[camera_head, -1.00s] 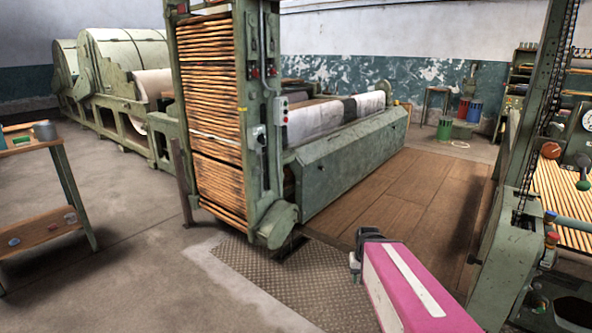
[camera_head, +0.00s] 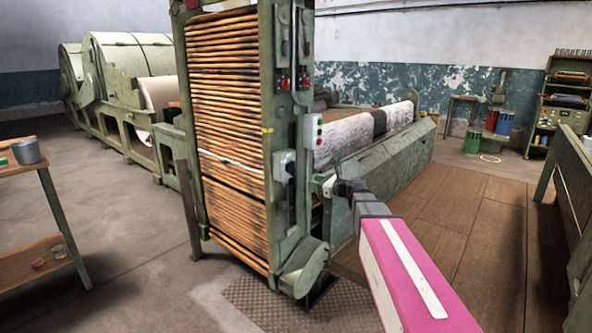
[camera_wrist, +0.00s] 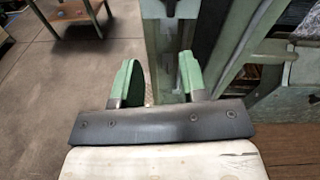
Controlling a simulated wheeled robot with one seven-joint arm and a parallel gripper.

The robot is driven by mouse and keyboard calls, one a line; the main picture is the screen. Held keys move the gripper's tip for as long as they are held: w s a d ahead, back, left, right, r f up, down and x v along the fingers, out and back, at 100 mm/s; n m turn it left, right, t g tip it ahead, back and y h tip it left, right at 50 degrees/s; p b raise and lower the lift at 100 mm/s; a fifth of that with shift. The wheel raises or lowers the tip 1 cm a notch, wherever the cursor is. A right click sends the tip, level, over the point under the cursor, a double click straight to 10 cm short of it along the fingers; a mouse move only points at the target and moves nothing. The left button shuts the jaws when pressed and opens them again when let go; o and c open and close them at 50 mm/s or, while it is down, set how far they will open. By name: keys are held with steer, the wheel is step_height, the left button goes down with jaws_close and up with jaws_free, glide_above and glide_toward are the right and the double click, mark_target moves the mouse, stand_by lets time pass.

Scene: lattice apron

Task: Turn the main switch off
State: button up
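A tall green machine post (camera_head: 290,80) stands in the middle of the head view. It carries a pale grey box (camera_head: 284,166) and, to its upper right, a small box with red and green buttons (camera_head: 313,131). I cannot tell for sure which is the main switch; no switch position can be read. My gripper (camera_head: 327,186) appears just right of and below the grey box in the head view. In the wrist view my gripper (camera_wrist: 157,78) has its two green fingers apart, with nothing between them. Neither box shows clearly in the wrist view.
Stacked wooden slats (camera_head: 228,130) fill the frame left of the post. A green workbench (camera_head: 35,250) stands at the far left. A tread plate (camera_head: 255,300) lies at the post's foot, and wooden flooring (camera_head: 470,220) spreads to the right. Open concrete lies left.

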mark_target(292, 168)
steer(key=w+a+r+m+t, duration=0.1)
steer(key=w+a+r+m, duration=0.1)
steer(key=w+a, duration=0.6)
steer(key=shift+a+r+y, duration=0.15)
steer(key=shift+r+y, duration=0.15)
steer(key=shift+r, duration=0.05)
jaws_close()
